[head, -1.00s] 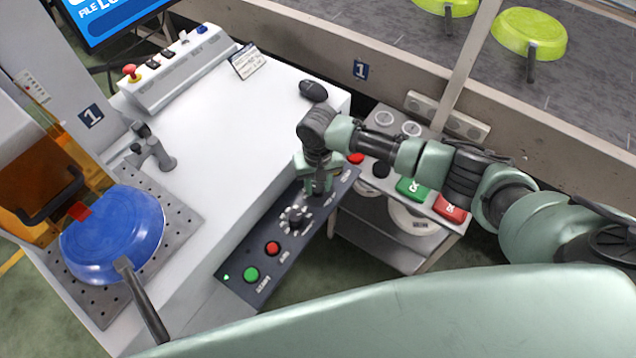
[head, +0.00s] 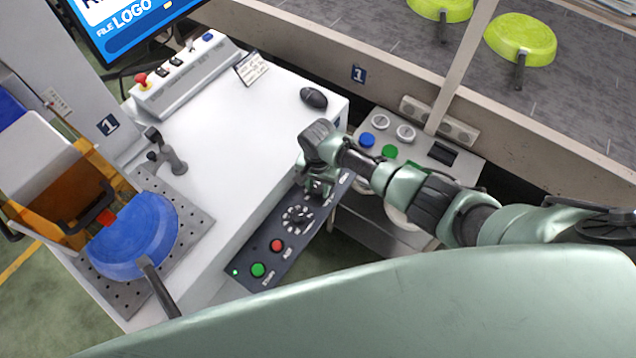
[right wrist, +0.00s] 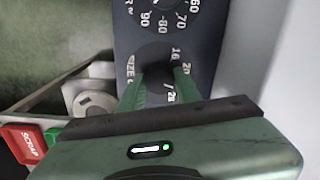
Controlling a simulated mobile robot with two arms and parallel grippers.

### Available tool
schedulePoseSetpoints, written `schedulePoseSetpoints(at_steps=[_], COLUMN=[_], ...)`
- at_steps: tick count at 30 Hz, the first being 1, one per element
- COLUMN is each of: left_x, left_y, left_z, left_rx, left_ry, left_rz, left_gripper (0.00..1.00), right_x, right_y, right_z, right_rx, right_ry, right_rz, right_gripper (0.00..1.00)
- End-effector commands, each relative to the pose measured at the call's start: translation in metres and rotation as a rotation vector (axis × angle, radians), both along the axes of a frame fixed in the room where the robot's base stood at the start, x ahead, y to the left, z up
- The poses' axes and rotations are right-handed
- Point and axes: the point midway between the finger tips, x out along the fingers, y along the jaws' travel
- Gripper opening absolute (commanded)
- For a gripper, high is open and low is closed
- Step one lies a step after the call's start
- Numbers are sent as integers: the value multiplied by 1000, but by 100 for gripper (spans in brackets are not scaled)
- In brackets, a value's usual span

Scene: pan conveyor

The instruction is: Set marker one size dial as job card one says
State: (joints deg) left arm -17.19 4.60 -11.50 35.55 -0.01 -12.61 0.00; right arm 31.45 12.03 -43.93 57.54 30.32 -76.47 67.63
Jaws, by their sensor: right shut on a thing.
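The marker control panel (head: 262,250) is a dark strip along the front edge of the white bench. My right gripper (right wrist: 160,82) is down at its far end in the head view (head: 318,190). In the right wrist view its two green fingers are shut on the dark knob of the size dial (right wrist: 158,74). Parts of "SIZE", "16" and "20" show around the knob. The fingers hide the rest of the scale, and I cannot tell the pointer's setting. A small white card (head: 252,68) lies at the back of the bench, its print too small to read. My left gripper is out of view.
A second numbered dial (head: 297,218) sits beside the size dial, then a red button (head: 277,245) and a green button (head: 258,269). A blue pan (head: 132,236) rests on the perforated plate. A black mouse (head: 314,97) lies on the bench. Green pans (head: 520,38) are on the conveyor.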

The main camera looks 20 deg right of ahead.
Motion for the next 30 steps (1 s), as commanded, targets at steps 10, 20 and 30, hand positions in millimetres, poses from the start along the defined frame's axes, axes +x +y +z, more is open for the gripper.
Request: schedulePoseSetpoints(at_steps=[10,20,30], left_x=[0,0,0], left_y=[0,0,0], left_z=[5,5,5], left_rx=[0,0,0], left_ry=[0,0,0], left_rz=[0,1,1], left_gripper=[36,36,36], right_x=[0,0,0], right_y=[-1,-1,0], right_z=[0,0,1], right_rx=[-2,-2,-1], right_ry=[0,0,-1], right_rz=[-48,-48,-47], right_gripper=[0,48,55])
